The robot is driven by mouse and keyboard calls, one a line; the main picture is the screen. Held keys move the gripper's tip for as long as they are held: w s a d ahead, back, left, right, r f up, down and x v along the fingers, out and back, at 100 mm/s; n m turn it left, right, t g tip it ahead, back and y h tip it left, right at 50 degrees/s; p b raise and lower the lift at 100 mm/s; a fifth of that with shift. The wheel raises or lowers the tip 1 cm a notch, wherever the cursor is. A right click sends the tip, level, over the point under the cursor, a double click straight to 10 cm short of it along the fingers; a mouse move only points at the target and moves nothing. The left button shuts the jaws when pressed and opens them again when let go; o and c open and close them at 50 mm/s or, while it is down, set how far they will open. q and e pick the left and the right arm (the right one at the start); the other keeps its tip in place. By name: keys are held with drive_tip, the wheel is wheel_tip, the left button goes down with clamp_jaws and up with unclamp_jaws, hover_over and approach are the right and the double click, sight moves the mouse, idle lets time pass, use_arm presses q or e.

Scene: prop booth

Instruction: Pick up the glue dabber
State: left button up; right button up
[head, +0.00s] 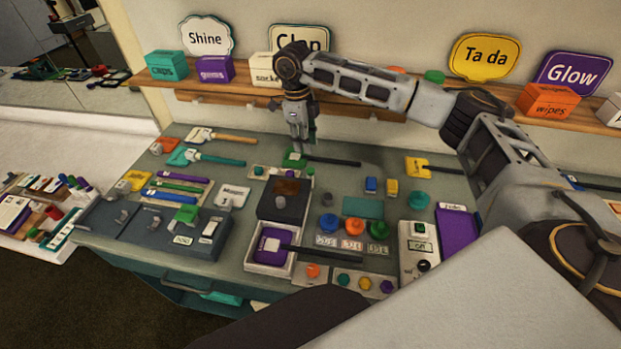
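A tool with a green head and a long dark handle (335,161) lies flat toward the back of the grey-green bench. It may be the glue dabber, but no label on it is readable. My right gripper (303,148) points down just above or behind its green head (293,160). I cannot tell whether the fingers touch it, and the gap between them is unclear. A purple paddle with a dark handle (272,246) lies in a white tray (268,268) at the front. My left gripper is out of view.
A dark box with a brown top (281,207) stands between the tool and the tray. Colored knobs (352,226) and a switch panel (420,238) are at right. A shelf with boxes (215,69) runs behind.

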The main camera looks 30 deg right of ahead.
sight(310, 169)
drive_tip(key=shift+s+d+f+p, duration=0.1)
drive_tip(key=shift+s+f+p, duration=0.1)
drive_tip(key=shift+f, duration=1.15)
drive_tip(key=shift+s+d+f+p, duration=0.1)
drive_tip(key=shift+d+f+p, duration=0.1)
drive_tip(key=shift+f, duration=1.2)
drive_tip(key=shift+s+d+f+p, duration=0.1)
drive_tip(key=shift+f+p, duration=0.1)
drive_tip(key=shift+f, duration=1.15)
drive_tip(key=shift+s+f+p, duration=0.15)
drive_tip(key=shift+f+p, duration=0.25)
drive_tip(key=shift+f, duration=0.35)
drive_tip(key=shift+s+d+f+p, duration=0.15)
drive_tip(key=shift+f+p, duration=0.35)
drive_tip(key=shift+f, duration=1.3)
drive_tip(key=c, duration=0.6)
